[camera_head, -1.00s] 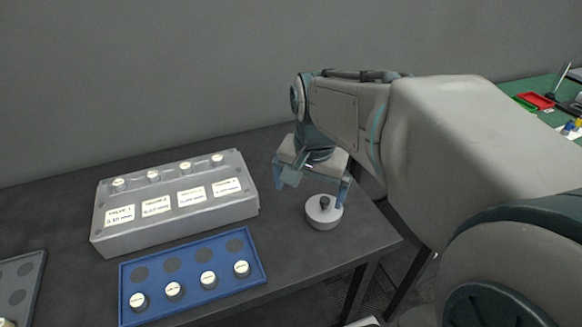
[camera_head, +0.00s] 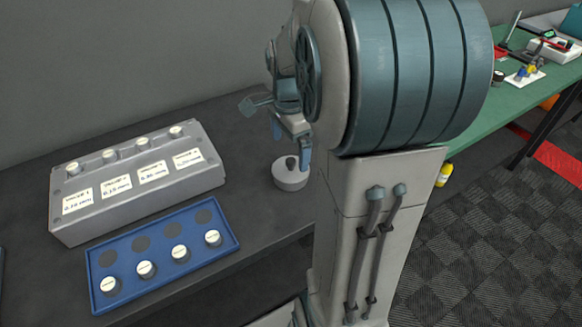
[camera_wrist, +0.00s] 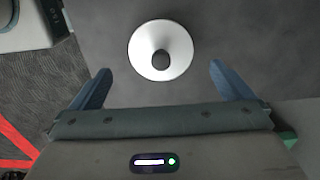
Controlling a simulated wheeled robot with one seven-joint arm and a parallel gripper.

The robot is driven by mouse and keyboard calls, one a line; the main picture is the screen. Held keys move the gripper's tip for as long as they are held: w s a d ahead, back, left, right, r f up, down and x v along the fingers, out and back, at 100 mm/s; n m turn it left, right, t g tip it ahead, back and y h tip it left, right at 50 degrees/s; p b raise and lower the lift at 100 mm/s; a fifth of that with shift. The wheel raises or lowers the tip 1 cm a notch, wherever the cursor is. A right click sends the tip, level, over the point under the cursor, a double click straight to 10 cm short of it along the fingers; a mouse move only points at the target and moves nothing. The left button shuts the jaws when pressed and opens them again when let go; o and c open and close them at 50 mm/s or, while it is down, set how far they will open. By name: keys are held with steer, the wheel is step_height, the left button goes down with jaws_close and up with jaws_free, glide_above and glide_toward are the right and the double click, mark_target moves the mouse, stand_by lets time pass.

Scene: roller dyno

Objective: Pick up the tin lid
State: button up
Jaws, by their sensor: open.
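The tin lid (camera_head: 290,174) is a round, pale grey disc with a dark knob on top, near the right end of the dark table (camera_head: 262,215). In the wrist view the lid (camera_wrist: 142,62) shows from above, with its dark knob at the centre. My gripper (camera_head: 292,146) is above and close to the lid, partly hidden behind my arm in the head view. In the wrist view my gripper's (camera_wrist: 161,80) two blue fingers are wide apart and empty, and the lid lies just beyond their tips, slightly left of the middle.
A grey box (camera_head: 140,201) with labels and white-topped knobs on it stands left of the lid. A blue tray (camera_head: 130,287) with several white-topped pieces lies in front of it. A green table (camera_head: 505,108) with small items is at the right. The table around the lid is bare.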

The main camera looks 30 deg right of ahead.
mark_target(291, 160)
steer(key=shift+w+d+f, duration=0.1)
steer(key=shift+f, duration=1.3)
steer(key=shift+d+f, duration=0.1)
steer(key=shift+f, duration=1.25)
steer(key=c, duration=0.8)
